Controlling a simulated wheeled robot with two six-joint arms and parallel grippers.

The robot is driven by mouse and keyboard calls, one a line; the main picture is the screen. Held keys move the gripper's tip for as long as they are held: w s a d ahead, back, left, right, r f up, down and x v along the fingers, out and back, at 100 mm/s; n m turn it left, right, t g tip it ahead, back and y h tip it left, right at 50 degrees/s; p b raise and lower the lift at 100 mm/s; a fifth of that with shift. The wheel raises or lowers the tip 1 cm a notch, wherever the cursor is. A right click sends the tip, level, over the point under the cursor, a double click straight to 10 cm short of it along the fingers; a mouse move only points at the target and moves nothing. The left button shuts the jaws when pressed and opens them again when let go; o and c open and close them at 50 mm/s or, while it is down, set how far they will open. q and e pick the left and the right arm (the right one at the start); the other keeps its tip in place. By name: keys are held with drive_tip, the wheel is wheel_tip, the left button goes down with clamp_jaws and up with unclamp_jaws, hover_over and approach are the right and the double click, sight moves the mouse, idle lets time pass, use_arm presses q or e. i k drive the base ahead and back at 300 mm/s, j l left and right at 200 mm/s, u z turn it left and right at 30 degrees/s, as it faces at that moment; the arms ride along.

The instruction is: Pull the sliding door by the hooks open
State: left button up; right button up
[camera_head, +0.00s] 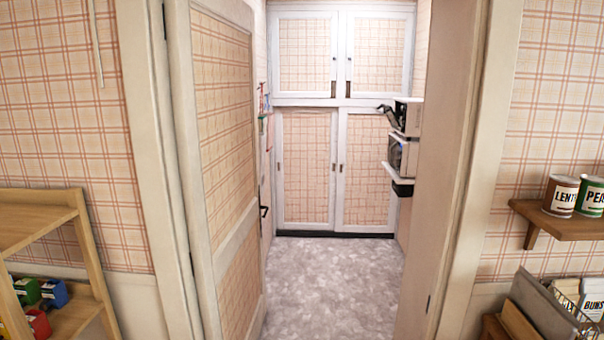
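Beyond an open doorway, a built-in cabinet fills the far wall. Its lower part has two plaid-panelled sliding doors in white frames, a left sliding door (306,170) and a right sliding door (362,185). Neither of my grippers is in view.
A plaid hinged door (222,120) stands open on the left of the doorway. Shelves with appliances (403,155) jut from the right wall inside. The grey floor (330,285) between is clear. A wooden shelf (85,255) stands left; a can shelf (545,215) hangs right.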

sight(306, 138)
drive_tip(key=i, duration=7.45)
drive_tip(key=l+u, duration=0.2)
drive_tip(key=l, duration=0.25)
drive_tip(key=i, duration=0.05)
